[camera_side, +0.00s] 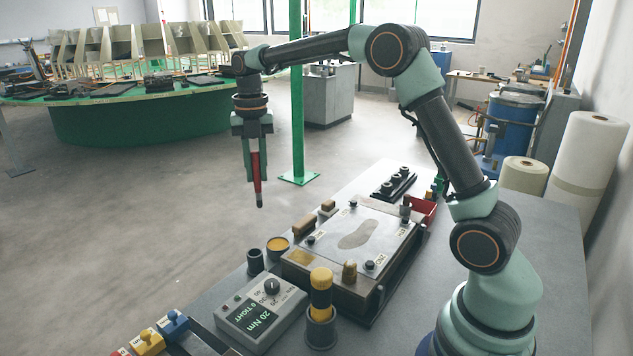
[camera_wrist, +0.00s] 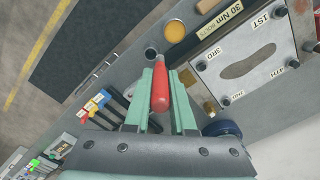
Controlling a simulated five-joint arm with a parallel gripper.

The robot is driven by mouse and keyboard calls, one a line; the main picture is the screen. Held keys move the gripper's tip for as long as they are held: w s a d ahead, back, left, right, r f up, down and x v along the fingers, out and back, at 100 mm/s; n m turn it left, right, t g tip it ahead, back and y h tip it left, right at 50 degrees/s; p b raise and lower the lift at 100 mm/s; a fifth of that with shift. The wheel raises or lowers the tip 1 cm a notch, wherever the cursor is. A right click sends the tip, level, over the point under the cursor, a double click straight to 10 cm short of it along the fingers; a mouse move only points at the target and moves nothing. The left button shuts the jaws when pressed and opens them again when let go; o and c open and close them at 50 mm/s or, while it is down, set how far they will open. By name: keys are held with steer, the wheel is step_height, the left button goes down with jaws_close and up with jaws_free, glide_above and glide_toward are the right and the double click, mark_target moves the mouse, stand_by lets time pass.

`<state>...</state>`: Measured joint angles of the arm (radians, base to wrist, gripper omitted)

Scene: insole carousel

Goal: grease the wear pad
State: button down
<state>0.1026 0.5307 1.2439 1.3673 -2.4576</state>
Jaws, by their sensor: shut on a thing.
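My gripper (camera_side: 253,150) hangs over the area left of the bench and is shut on a red-handled tool (camera_side: 257,178) with a dark tip, pointing down, well above the work. The red handle also shows in the wrist view (camera_wrist: 160,90) between my fingers. An open tin of yellow-orange grease (camera_side: 278,244) stands by the mould and shows in the wrist view (camera_wrist: 174,31). The wear pad seems to be the brass-yellow patch (camera_side: 301,257) on the mould's near left corner, also seen in the wrist view (camera_wrist: 188,77). The tool is apart from both. I cannot tell if its tip carries grease.
A black cup (camera_side: 255,261) stands left of the tin. The mould plate (camera_side: 335,218) has bolts and number labels. A torque box (camera_side: 262,312) and a yellow-capped item (camera_side: 320,285) in a holder stand in front. Coloured handles (camera_side: 150,340) are at lower left. A green post (camera_side: 297,90) rises behind.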

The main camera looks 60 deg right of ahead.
steer(key=d+f, duration=0.4)
steer(key=f, duration=0.8)
steer(key=shift+s+d, duration=0.25)
steer(key=shift+f, duration=0.7)
stand_by(1.7)
step_height(320, 180, up, 7)
stand_by(0.9)
steer(key=shift+r, duration=0.1)
stand_by(0.3)
